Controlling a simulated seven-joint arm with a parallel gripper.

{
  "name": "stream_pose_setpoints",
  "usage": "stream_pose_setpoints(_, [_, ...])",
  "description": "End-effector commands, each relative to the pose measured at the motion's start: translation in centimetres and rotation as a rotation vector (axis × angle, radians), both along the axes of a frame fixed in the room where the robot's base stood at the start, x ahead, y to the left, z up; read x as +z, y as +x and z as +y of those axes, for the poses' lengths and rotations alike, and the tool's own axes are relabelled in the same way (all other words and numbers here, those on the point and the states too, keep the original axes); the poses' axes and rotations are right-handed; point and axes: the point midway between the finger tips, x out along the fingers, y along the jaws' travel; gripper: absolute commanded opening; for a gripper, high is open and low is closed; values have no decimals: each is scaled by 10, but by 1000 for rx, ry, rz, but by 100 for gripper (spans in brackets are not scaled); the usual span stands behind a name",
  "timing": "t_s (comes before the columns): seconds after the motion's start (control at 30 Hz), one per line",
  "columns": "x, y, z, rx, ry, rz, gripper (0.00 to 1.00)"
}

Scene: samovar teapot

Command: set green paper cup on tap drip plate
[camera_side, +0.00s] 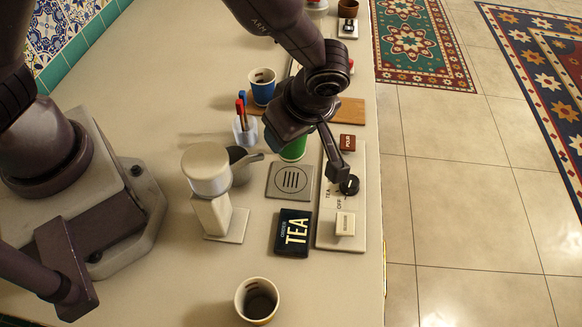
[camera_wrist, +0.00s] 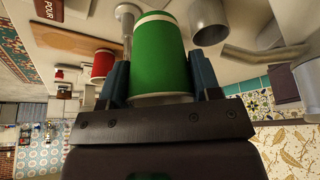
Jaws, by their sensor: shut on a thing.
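The green paper cup (camera_wrist: 160,55) is between the two blue fingers of my gripper (camera_wrist: 161,78) in the wrist view, and the fingers are shut on its sides. In the side view my dark gripper (camera_side: 303,104) hides much of the green cup (camera_side: 293,149). The cup shows just beyond the far edge of the square grey drip plate (camera_side: 289,182), which has several dark slots and nothing standing on it. The grey tap spout (camera_side: 252,158) reaches toward the plate from the left. The gap under the cup cannot be judged.
A pale panel (camera_side: 326,238) with a black knob (camera_side: 349,185) lies right of the plate. A TEA box (camera_side: 293,232) lies in front. A blue cup (camera_side: 262,88), a pen holder (camera_side: 246,131) and a wooden board (camera_side: 351,111) are farther back.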

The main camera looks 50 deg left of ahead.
Motion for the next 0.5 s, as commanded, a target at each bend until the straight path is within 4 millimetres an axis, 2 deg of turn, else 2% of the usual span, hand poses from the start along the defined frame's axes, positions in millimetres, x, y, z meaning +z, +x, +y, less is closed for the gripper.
stream_pose_setpoints(0.1, [-24, 0, 1, 2, 3, 2, 48])
stream_pose_setpoints(0.33, [-48, 0, 0, -1, 1, 1, 48])
stream_pose_setpoints(0.5, [-72, 0, 1, 0, 2, 2, 48])
